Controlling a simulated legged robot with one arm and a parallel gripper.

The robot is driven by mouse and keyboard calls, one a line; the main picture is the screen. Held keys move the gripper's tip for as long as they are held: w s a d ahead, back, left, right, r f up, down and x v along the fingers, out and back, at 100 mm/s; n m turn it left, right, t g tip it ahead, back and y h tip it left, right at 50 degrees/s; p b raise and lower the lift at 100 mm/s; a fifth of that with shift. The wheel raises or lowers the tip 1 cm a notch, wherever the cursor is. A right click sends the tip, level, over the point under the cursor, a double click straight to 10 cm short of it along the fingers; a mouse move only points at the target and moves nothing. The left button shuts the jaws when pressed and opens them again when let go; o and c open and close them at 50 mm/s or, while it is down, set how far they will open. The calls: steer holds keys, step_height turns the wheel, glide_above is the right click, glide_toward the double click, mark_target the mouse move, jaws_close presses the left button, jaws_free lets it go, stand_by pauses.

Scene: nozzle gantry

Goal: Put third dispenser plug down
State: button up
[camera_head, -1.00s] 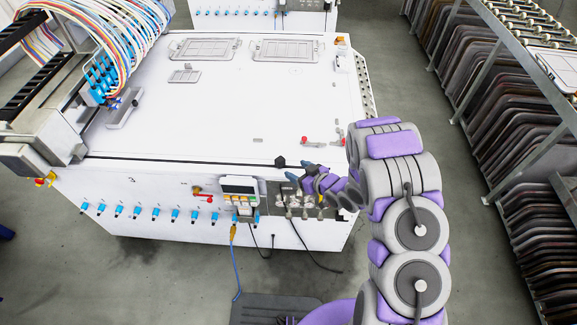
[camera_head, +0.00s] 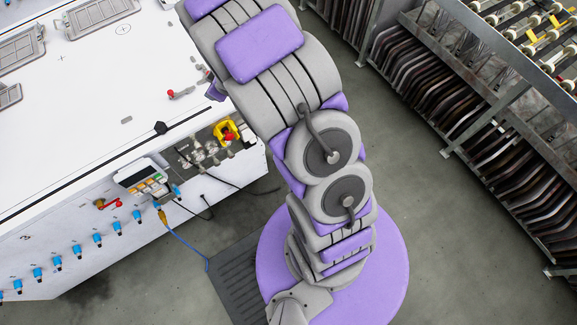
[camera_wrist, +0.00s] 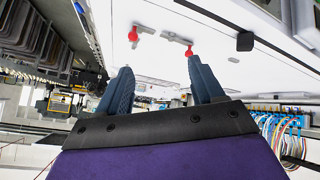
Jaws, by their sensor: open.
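My gripper (camera_wrist: 160,82) shows in the wrist view with two blue-grey fingers spread apart and nothing between them. The fingers point toward a white machine top. Two red-ended grey fittings (camera_wrist: 133,36) (camera_wrist: 188,52) lie on that top beyond the fingers; I cannot tell which, if either, is the third dispenser plug. The right finger overlaps the view just below one fitting, and touching is not clear. Several blue plugs (camera_head: 97,240) line the machine's front.
Dark panels stand in racks (camera_head: 480,150) at the right. Coloured cables (camera_wrist: 285,135) show at the wrist view's right.

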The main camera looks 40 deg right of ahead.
steer(key=s+d+r+m+g+h, duration=0.2)
steer(key=s+d+r, duration=0.1)
steer(key=s+r, duration=0.4)
steer(key=s+d+r+m+g+h, duration=0.25)
steer(key=s+r, duration=0.25)
steer(key=s, duration=0.4)
steer(key=s+a+r+g+y, duration=0.1)
steer(key=s+a+r+g, duration=0.1)
steer(key=s, duration=0.7)
steer(key=s+a+r+m+g+y, duration=0.1)
steer(key=s+a+r+g, duration=0.1)
steer(key=s, duration=0.6)
steer(key=s+a+r+m+g+y, duration=0.1)
steer(key=s+a+r+g, duration=0.1)
steer(key=s, duration=0.7)
steer(key=shift+s+a+r, duration=0.35)
steer(key=shift+a+r, duration=0.35)
steer(key=shift+a, duration=0.45)
steer(key=shift+f, duration=0.15)
